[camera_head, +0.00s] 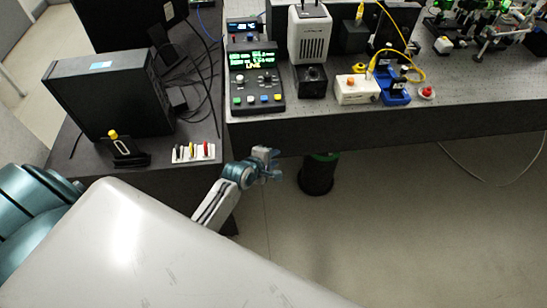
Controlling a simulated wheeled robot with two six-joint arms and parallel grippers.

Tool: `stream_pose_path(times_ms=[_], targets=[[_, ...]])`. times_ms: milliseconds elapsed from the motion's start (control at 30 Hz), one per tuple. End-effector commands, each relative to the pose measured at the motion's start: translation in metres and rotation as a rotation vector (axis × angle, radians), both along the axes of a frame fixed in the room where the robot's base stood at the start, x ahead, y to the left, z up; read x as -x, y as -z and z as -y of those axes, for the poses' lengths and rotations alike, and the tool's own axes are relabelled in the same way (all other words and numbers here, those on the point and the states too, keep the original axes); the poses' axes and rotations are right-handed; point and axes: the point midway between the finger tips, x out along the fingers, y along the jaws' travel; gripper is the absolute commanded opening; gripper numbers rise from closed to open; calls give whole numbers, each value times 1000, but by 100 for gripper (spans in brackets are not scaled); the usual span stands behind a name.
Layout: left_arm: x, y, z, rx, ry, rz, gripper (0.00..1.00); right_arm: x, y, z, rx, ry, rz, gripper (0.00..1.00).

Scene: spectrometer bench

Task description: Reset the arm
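My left arm comes in from the left with a large white link across the lower picture. Its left gripper (272,165) hangs in front of the bench edge, over the floor side, small and teal-grey. It is apart from everything on the bench, and I see nothing held in it. Its fingers are too small to tell whether they are open or shut. My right gripper is not in view.
The dark optical bench (430,112) fills the upper right, carrying a control box with a green display (254,65) and a white box (357,90). A side table holds a black computer case (112,95) and a white rack (194,152). A black bin (317,175) stands below the bench.

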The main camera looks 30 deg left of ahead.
Motion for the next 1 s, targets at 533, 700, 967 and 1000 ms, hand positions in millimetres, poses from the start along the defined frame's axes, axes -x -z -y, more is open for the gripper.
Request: stream_pose_path(times_ms=[533, 700, 967, 1000], targets=[[3, 9, -1, -24, 10, -10, 26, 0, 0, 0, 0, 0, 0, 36], [3, 10, -2, -25, 11, -11, 26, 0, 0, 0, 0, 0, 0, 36], [38, 88, -13, -212, 106, -109, 26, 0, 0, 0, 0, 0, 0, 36], [51, 112, -17, -276, 145, -141, 26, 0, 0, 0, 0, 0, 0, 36]])
